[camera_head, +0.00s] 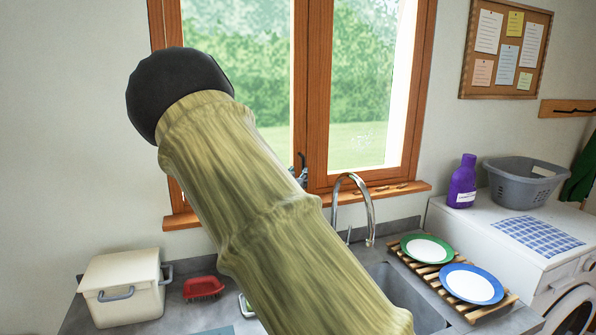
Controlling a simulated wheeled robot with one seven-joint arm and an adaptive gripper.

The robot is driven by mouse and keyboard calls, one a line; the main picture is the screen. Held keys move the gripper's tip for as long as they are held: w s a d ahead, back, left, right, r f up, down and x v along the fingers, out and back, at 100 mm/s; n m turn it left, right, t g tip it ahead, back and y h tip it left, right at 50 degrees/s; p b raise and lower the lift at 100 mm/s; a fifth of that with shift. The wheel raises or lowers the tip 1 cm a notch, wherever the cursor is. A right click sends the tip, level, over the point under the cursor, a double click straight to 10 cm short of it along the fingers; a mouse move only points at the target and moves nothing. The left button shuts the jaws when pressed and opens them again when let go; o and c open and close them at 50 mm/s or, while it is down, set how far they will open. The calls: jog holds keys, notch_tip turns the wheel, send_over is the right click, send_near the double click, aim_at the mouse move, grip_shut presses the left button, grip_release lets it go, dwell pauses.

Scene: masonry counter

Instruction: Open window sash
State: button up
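The wooden window has two glazed sashes side by side above the counter. The left sash (300,80) is largely covered by my arm, which crosses the view in a yellow-green sleeve with a black rounded end. The right sash (320,100) shows more fully, with greenery behind its glass. Both sashes look closed, but the lower left part is hidden. A small dark piece (301,168) shows low at the middle stiles, beside my arm; I cannot tell whether it is a window handle or part of my gripper. My gripper is not clearly seen.
The curved tap (362,190) rises before the sill (408,189). Plates on a wooden rack (423,271) stand right of the sink. A cream box (122,290) and a red brush (203,287) are left. A purple bottle (463,182) and grey basket (526,184) stand right.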

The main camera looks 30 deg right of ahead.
jog(key=p+x, duration=0.1)
jog(key=x, duration=0.1)
jog(key=p+x, duration=0.1)
jog(key=x, duration=0.4)
jog(key=shift+s+d+r+p, duration=0.1)
jog(key=shift+s+d+p, duration=0.1)
jog(key=shift+d+p, duration=0.25)
jog(key=shift+w+f, duration=0.4)
jog(key=shift+w, duration=0.05)
jog(key=shift+w+a+f, duration=0.15)
jog(key=shift+w, duration=0.1)
jog(key=c, duration=0.3)
jog(key=shift+s, duration=0.1)
jog(key=c, duration=0.4)
jog(key=shift+s+r, duration=0.15)
jog(key=shift+r, duration=0.1)
grip_shut()
